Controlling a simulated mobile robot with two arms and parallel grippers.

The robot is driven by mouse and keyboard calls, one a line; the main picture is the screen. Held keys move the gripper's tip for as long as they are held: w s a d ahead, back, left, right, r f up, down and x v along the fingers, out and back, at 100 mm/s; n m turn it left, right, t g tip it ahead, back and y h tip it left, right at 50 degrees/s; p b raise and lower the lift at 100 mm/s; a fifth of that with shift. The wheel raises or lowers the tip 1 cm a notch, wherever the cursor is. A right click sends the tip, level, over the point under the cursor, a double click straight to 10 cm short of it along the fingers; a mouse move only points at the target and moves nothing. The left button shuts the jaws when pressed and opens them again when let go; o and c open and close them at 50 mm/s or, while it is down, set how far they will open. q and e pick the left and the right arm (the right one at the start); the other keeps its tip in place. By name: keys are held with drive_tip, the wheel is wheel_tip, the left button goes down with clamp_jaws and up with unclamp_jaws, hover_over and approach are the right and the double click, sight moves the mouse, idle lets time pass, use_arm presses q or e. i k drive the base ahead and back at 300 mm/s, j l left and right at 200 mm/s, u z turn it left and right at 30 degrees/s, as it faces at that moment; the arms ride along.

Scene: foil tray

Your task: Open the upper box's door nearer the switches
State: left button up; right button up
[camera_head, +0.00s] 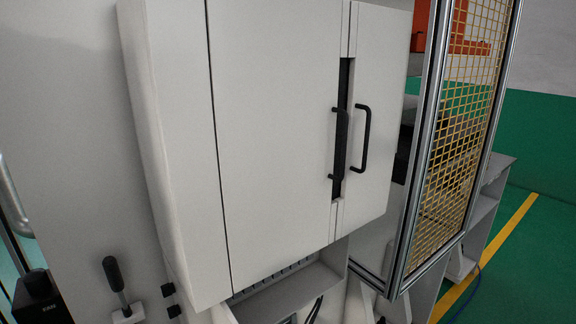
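A white upper box (170,150) fills the middle of the head view, tilted in the picture. Its wide left door (270,110) and narrower right door (385,85) meet at a dark recessed strip. A black bar handle (341,145) is on the left door's edge and another black handle (366,140) is on the right door. Both doors look shut. I cannot clearly make out the switches; small black parts (168,289) sit below the box at lower left. Neither of my grippers is in view.
A yellow mesh guard (455,130) in a metal frame stands close to the box's right. A black-knobbed lever (117,285) and a black unit (40,298) are at lower left. Green floor with a yellow line (500,240) is at right.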

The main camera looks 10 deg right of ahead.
sight(275, 65)
drive_tip(key=k+l+z, duration=0.1)
drive_tip(key=k, duration=0.35)
drive_tip(key=k+l+z, duration=0.1)
drive_tip(key=k, duration=0.35)
